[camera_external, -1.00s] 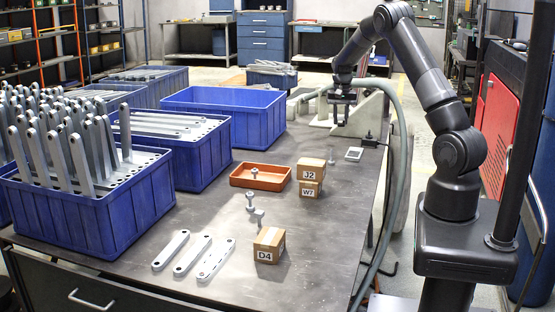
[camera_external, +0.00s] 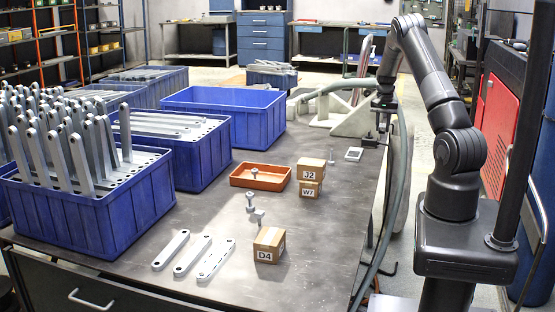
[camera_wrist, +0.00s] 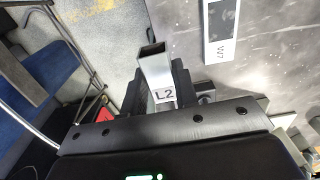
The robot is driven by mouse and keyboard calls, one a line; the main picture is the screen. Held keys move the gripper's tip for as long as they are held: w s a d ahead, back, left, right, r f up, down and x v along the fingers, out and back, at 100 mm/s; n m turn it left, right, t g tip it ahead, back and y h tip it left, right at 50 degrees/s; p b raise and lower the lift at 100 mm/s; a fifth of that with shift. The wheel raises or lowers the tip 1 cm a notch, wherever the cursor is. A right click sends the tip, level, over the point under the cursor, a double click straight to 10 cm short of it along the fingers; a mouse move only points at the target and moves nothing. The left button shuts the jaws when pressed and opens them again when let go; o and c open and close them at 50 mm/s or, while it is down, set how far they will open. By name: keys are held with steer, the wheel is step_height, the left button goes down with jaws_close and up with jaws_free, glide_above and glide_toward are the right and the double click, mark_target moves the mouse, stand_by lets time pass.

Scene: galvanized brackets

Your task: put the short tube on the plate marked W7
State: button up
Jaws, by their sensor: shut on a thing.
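My gripper (camera_external: 384,122) is near the right edge of the bench in the external view. In the wrist view its dark fingers are shut on a short, square, hollow metal tube (camera_wrist: 155,68) with a label reading L2. The tube sticks out beyond the fingers, with its open end showing. The plate marked W7 (camera_wrist: 221,40) is a pale strip with a dark square, lying on the bench to the right of the tube in the wrist view. In the external view a small pale plate with a dark square (camera_external: 354,154) lies left of my gripper; its marking is too small to read there.
Stacked boxes marked J2 (camera_external: 311,168) and W7 (camera_external: 308,189) stand beside an orange tray (camera_external: 243,181). A box marked D4 (camera_external: 266,246), flat bars (camera_external: 207,256) and bolts lie nearer. Blue crates (camera_external: 190,150) fill the left. A black block (camera_external: 371,142) sits by the plate.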

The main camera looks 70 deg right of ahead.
glide_above(354, 155)
step_height(354, 155, down, 7)
steer(key=shift+w+d+r, duration=0.1)
steer(key=shift+f, duration=2)
steer(key=shift+f, duration=0.1)
steer(key=o, duration=1)
